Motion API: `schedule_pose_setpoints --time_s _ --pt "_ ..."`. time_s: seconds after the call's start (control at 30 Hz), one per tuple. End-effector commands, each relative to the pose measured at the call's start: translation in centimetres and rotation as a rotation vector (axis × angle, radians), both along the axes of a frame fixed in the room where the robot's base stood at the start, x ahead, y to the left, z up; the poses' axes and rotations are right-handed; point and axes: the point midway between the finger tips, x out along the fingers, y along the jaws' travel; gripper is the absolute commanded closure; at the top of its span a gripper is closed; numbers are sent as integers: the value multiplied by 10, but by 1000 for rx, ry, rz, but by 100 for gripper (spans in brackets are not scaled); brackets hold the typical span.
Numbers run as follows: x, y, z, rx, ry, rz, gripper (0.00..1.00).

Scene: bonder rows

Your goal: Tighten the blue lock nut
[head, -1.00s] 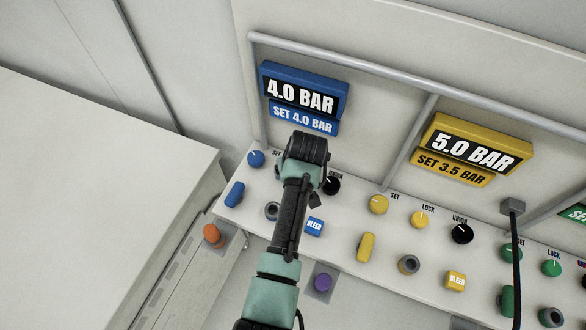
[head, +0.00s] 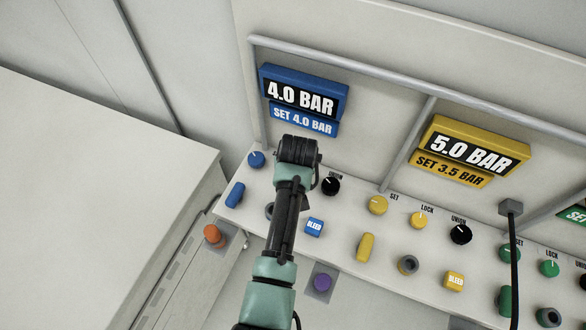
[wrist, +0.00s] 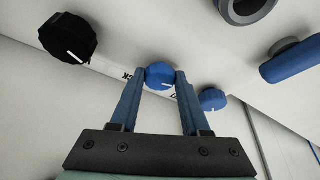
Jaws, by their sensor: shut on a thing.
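The blue lock nut (wrist: 160,74) is a round knob with a white pointer line in the wrist view. My gripper (wrist: 160,84) is shut on it, one finger on each side. In the head view my wrist hides the nut and the fingertips. A second blue knob, the set knob (wrist: 212,99), is just right of the right finger. It also shows at the left end of the blue group in the head view (head: 255,159). The blue display (head: 302,97) reads 4.0 BAR over SET 4.0 BAR.
The black union knob (head: 331,186) is right of my wrist, also in the wrist view (wrist: 68,38). The blue bleed button (head: 314,227) and blue handle (head: 235,194) are below. A grey rail (head: 390,72) runs above. The yellow display (head: 472,150) reads 5.0 BAR.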

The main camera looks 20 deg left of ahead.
Motion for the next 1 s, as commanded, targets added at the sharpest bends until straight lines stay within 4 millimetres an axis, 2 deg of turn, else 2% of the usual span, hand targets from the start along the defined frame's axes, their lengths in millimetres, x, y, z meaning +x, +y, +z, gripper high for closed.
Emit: schedule_pose_setpoints --time_s 1.0 --pt "1 9 -2 1 -3 -950 100"
